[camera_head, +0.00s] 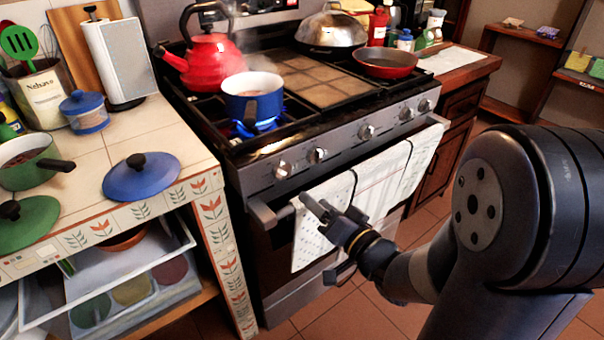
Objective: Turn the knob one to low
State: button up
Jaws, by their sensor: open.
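The stove's front panel carries a row of several silver knobs. The leftmost knob (283,169) sits at the left end of the panel, with a second knob (317,155) just right of it. Blue flame (258,122) burns under a blue pot (253,100) on the front left burner. My gripper (319,206) is in front of the oven door, lower than the leftmost knob and a little to its right, apart from it. Its fingers are open and point up and left. The knob markings are too small to read.
White towels (378,185) hang on the oven handle (272,216), beside my gripper. A red kettle (211,62) and a red pan (385,62) stand on the stove. A tiled counter (170,140) with a blue lid (141,178) is at left.

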aim_at(286, 176)
jog(key=x, duration=1)
jog(key=shift+a+b, duration=0.15)
jog(key=shift+b, duration=0.2)
jog(key=shift+c, duration=0.3)
jog(key=c, duration=0.9)
jog(key=shift+c, duration=0.2)
